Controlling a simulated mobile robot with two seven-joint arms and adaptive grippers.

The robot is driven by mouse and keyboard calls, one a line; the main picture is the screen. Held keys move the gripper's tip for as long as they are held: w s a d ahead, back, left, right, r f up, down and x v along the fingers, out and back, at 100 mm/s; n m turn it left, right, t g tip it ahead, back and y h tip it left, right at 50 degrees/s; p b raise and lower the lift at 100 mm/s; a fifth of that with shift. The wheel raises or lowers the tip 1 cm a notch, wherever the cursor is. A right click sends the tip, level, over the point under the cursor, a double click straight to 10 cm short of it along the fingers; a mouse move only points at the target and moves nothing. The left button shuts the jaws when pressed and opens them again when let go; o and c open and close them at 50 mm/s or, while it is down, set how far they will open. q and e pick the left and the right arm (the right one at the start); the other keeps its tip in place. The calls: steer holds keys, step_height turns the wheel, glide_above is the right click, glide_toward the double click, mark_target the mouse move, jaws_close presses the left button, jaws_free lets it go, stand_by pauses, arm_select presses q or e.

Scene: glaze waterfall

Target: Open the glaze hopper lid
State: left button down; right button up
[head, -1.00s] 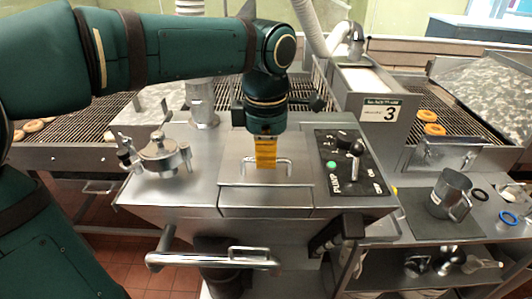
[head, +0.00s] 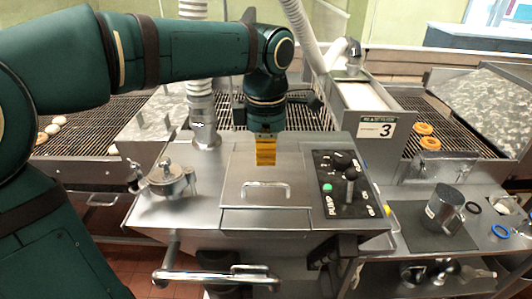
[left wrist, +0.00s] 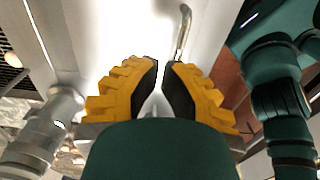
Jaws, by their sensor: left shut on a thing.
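The glaze hopper lid (head: 240,200) is a flat steel panel, down on the hopper top. The handle (left wrist: 184,32) runs past the front fingertip there. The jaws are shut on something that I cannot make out. My right gripper is not in view.
A black pump panel (head: 345,185) with a lever is right of the lid. A round steel fitting (head: 168,180) stands at the left. A front rail (head: 215,278) crosses below. A metal pitcher (head: 444,206) stands on a mat at the right.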

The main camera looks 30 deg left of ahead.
arm_select(q)
steer(key=w+a+r+p, duration=0.3)
steer(key=w+a+p, duration=0.1)
steer(key=w+p, duration=0.2)
steer(key=w+a+r+p, duration=0.3)
steer(key=w+a+p, duration=0.2)
steer(key=w, duration=0.3)
steer(key=shift+w+r+p, duration=0.15)
steer(key=shift+w+p, duration=0.15)
steer(key=shift+p, duration=0.25)
stand_by(2.0)
steer(key=shift+w+a+f, duration=0.25)
steer(key=shift+w+a, duration=0.1)
steer(key=shift+w, duration=0.2)
steer(key=shift+w+a+f, duration=0.2)
steer(key=shift+w+a, duration=0.1)
steer(key=shift+w, duration=0.2)
